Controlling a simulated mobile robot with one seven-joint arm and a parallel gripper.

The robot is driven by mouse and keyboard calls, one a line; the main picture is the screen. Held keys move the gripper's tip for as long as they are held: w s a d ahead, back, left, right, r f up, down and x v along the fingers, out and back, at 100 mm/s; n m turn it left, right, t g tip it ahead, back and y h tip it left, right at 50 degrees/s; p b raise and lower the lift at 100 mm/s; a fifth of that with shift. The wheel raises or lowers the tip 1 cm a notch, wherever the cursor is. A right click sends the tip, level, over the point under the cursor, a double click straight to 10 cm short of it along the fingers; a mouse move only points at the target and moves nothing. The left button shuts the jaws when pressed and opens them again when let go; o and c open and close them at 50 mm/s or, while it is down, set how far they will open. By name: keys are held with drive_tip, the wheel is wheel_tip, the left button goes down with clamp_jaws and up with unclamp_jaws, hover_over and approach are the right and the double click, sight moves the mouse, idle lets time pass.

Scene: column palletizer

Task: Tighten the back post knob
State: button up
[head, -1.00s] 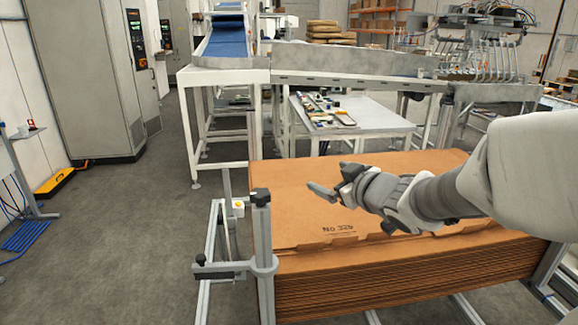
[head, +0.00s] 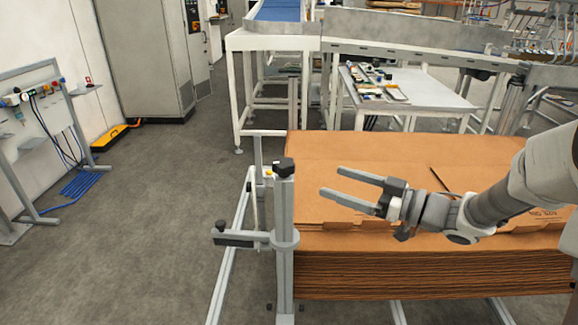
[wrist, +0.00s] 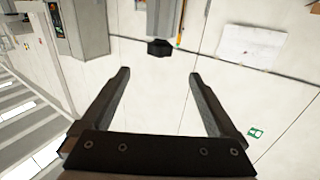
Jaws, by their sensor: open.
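My gripper (head: 350,187) is open and empty above the cardboard stack, its two fingers pointing left in the head view. A grey upright post (head: 285,220) with a black cap (head: 284,164) stands at the stack's near left corner, left of my fingertips. A clamp with a black handle (head: 234,239) sits on this post. A farther grey post (head: 293,102) rises behind the stack; I cannot make out a knob on it. In the wrist view, a black knob-like cap (wrist: 160,48) on a grey post lies beyond and between my open fingers (wrist: 160,88), apart from them.
The cardboard stack (head: 400,155) fills the space under my arm. A white table with tools (head: 440,95) and a conveyor (head: 278,12) stand behind. A panel with hoses (head: 40,105) is at the left.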

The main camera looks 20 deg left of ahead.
sight(287, 163)
drive_tip(key=x, duration=1.3)
drive_tip(key=shift+w+a+b, duration=0.1)
drive_tip(key=shift+w+b, duration=0.05)
drive_tip(key=shift+b, duration=0.2)
drive_tip(key=c, duration=1.4)
